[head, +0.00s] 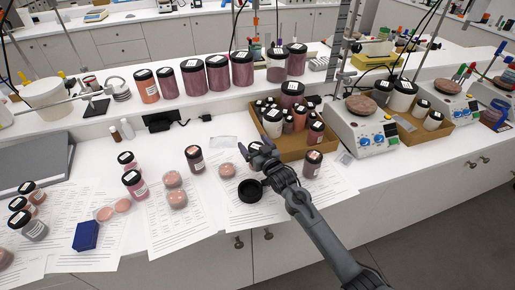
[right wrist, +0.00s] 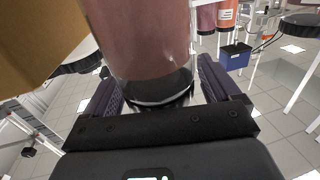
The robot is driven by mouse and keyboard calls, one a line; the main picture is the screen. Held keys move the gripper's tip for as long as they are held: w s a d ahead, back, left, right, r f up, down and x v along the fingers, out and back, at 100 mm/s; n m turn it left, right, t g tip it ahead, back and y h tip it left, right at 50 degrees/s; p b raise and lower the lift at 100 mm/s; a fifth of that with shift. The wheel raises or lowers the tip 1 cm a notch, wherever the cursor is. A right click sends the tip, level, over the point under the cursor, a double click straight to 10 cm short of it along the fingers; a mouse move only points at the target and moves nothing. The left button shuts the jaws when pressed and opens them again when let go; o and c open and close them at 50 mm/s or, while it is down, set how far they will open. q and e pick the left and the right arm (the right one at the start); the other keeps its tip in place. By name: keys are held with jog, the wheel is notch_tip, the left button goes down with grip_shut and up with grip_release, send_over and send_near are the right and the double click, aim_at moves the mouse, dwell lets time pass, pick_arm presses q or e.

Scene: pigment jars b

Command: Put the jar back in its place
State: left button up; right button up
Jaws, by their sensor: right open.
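My right gripper (head: 262,157) is over the paper sheets, just in front of the cardboard box (head: 292,152). In the right wrist view, its open fingers (right wrist: 160,95) are on either side of a clear jar (right wrist: 140,45) with brownish-pink contents and a dark lid. I cannot tell whether they touch it. In the head view my gripper mostly hides this jar. Other dark-lidded jars stand on the papers: one at mid-left (head: 194,159), one right of my gripper (head: 312,164). The box holds several jars. My left gripper is out of view.
Pink pots (head: 177,198) and a blue block (head: 86,236) lie on the papers. A row of large jars (head: 217,72) stands on the raised shelf behind. A hotplate stirrer (head: 365,130) stands right of the box.

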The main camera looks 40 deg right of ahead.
jog(key=shift+s+a+r, duration=0.1)
jog(key=shift+s+r, duration=0.05)
jog(key=shift+s, duration=0.3)
jog(key=s+a+p, duration=0.1)
jog(key=s+a, duration=0.1)
jog(key=s, duration=0.9)
